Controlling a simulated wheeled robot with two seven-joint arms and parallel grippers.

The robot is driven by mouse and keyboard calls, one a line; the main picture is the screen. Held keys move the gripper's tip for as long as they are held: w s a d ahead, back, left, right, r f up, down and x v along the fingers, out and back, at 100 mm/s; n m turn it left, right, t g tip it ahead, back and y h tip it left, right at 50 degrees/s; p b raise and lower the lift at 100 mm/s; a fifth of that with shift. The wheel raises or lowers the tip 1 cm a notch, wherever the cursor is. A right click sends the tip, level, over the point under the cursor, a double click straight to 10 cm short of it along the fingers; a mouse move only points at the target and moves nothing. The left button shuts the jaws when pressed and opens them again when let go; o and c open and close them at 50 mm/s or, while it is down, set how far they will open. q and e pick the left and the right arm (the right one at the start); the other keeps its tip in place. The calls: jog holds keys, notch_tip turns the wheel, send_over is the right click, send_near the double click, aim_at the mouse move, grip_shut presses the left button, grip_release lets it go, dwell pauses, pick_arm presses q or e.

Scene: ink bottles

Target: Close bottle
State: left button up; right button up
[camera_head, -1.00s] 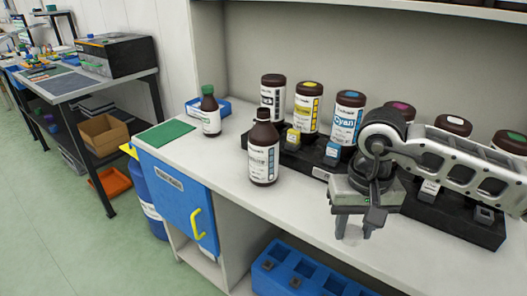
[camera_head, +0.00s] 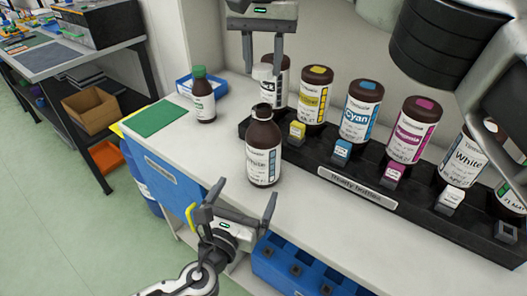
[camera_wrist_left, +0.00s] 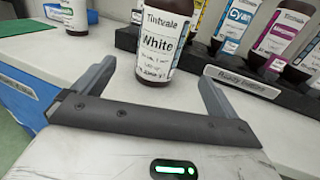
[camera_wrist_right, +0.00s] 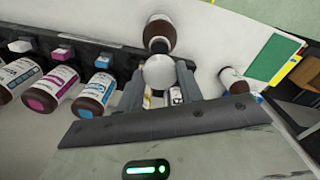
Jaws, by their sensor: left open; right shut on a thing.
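The brown bottle labelled White (camera_head: 263,160) stands upright on the counter, its dark neck uncapped. It also shows in the left wrist view (camera_wrist_left: 153,50) and right wrist view (camera_wrist_right: 160,36). My right gripper (camera_head: 263,70) points down just behind and above the bottle's neck in the head view, shut on a white cap (camera_wrist_right: 159,72). The cap is apart from the neck in the head view. My left gripper (camera_head: 235,205) is open and empty at the counter's front edge, in front of the bottle. In the left wrist view the bottle stands beyond and between its fingers.
A black rack (camera_head: 340,179) of several labelled bottles runs along the back right. A blue crate (camera_head: 285,262) sits below the counter.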

pick_arm(q)
jog(key=x, duration=1.2)
jog(key=c, duration=1.5)
jog(key=shift+o, duration=0.2)
pick_arm(e)
send_over(264, 108)
jog(key=shift+w+f, duration=0.1)
jog(key=shift+f, duration=2.4)
jog(key=shift+f, duration=0.1)
jog(key=shift+f, duration=0.8)
jog(key=shift+f, duration=0.55)
